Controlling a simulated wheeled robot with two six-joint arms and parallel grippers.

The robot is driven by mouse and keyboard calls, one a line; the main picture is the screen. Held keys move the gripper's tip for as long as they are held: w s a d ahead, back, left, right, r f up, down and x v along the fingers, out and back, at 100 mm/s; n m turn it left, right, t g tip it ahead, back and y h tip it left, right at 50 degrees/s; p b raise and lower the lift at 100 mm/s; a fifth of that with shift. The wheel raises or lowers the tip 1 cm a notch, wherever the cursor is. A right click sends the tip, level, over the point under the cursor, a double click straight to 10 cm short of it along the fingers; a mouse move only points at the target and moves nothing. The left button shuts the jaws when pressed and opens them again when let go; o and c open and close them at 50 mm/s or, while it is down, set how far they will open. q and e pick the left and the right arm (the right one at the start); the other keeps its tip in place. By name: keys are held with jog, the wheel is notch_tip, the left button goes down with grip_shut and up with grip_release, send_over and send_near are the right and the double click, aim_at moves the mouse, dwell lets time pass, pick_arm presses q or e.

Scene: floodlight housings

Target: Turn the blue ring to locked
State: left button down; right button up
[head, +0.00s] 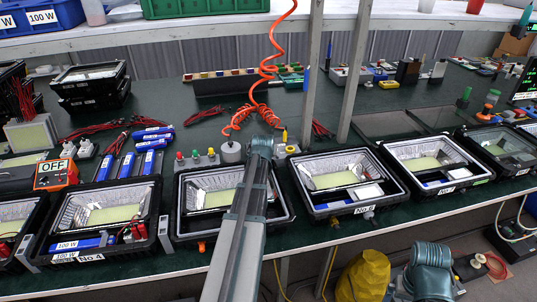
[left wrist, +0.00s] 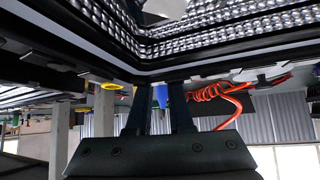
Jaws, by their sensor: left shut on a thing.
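My left arm reaches over the middle floodlight housing (head: 285,218) in the head view, and its wrist hides the fingers there. In the left wrist view my left gripper (left wrist: 159,88) has its two dark fingers on either side of a small blue part, the blue ring (left wrist: 161,97), close to the housing's black rim (left wrist: 140,66). The gripper is shut on it. The ring's marks and its turned position cannot be made out. The blue ring is hidden in the head view. My right gripper is out of view; only a right arm link shows at the lower right.
Other open housings stand on both sides, such as one at the left (head: 158,205) and one at the right (head: 350,180). A coiled red cable (head: 266,70) hangs behind my left arm. Grey posts (head: 314,75) rise behind the housings. Blue drivers (head: 128,165) lie left.

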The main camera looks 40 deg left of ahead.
pick_arm(q)
jog(key=c, duration=0.8)
grip_release()
jog(key=shift+w+a, duration=0.1)
jog(key=shift+w, duration=0.1)
jog(key=shift+a+f, duration=0.2)
jog(key=shift+f, duration=0.1)
jog(key=shift+d+r, duration=0.15)
jog(key=p+v, duration=1)
jog(key=v, duration=0.3)
jog(key=shift+s+r, duration=0.3)
